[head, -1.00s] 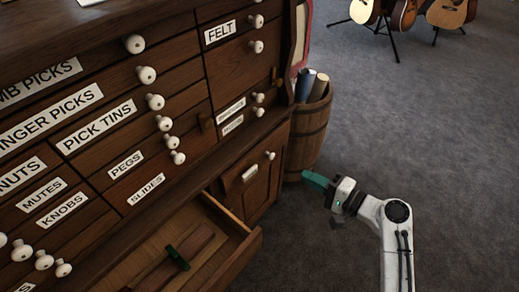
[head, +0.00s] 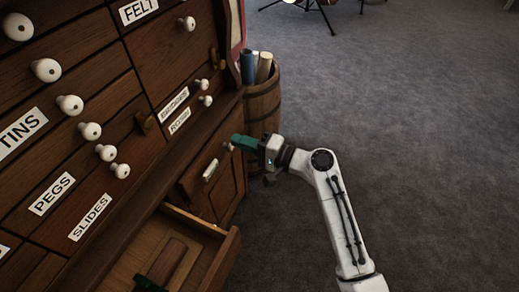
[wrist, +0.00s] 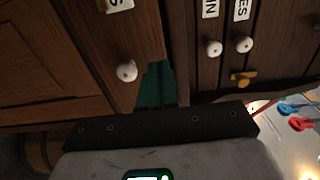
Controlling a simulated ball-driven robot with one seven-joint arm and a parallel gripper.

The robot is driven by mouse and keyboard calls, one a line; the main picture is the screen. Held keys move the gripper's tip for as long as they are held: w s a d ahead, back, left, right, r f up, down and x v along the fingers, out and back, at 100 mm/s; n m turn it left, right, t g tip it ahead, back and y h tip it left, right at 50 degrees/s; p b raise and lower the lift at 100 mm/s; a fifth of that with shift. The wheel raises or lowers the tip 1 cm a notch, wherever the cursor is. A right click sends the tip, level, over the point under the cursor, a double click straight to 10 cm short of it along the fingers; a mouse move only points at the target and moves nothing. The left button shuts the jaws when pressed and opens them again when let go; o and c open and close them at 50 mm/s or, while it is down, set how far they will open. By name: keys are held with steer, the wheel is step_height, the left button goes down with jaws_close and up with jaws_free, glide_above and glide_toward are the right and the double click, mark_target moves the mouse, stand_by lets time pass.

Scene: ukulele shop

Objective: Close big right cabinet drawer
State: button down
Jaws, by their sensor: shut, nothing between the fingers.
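At the bottom of the dark wooden cabinet, an open drawer (head: 229,250) sticks out, its front edge and interior visible. To its right is another drawer front (head: 196,178) with a white label and a white knob, above a panelled door; I cannot tell whether it is fully flush. My gripper (head: 236,141), with green fingers, is shut and empty at that right drawer front, close by its knob. In the wrist view the green fingers (wrist: 156,86) point at the wooden front beside the white knob (wrist: 127,71); I cannot tell whether they touch it.
Small labelled drawers with white knobs (head: 88,130) fill the cabinet above. A brown object (head: 167,262) lies in the open drawer. A wooden barrel (head: 263,112) with rolled tubes stands behind my gripper. The grey carpet (head: 430,140) on the right is clear.

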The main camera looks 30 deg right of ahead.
mark_target(221, 135)
steer(key=shift+x, duration=1.5)
steer(key=x, duration=0.2)
steer(key=shift+w+a, duration=0.3)
steer(key=shift+r, duration=0.1)
steer(key=shift+s, duration=0.1)
